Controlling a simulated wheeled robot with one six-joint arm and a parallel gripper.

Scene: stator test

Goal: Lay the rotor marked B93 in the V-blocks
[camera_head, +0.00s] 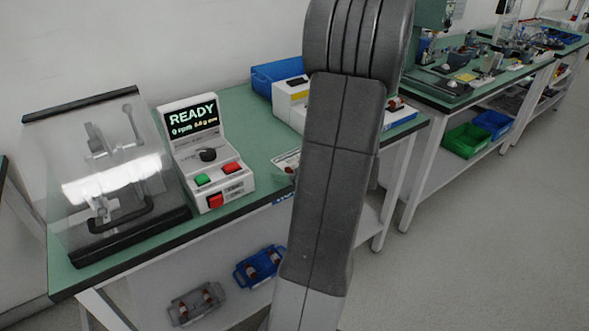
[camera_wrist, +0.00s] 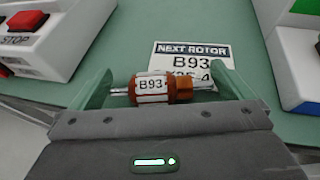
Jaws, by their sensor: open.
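The rotor marked B93 (camera_wrist: 149,86) shows in the wrist view, with a white label, copper-coloured windings and a steel shaft to each side. It lies crosswise between the two pale green fingers of my gripper (camera_wrist: 161,74), which is open. One finger is near each shaft end; I cannot tell whether they touch. What supports the rotor is hidden. In the head view my arm hides the gripper and rotor. The balancing machine (camera_head: 115,180) stands at left with a clear sloping cover over grey metal parts; I cannot clearly make out the V-blocks.
A NEXT ROTOR B93 card (camera_wrist: 190,58) lies just beyond the rotor. The control box (camera_head: 208,155) reads READY, 0 rpm. A blue bin (camera_head: 276,76) stands at the bench's back. Grey (camera_head: 196,303) and blue (camera_head: 259,267) carriers with rotors sit on the lower shelf.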

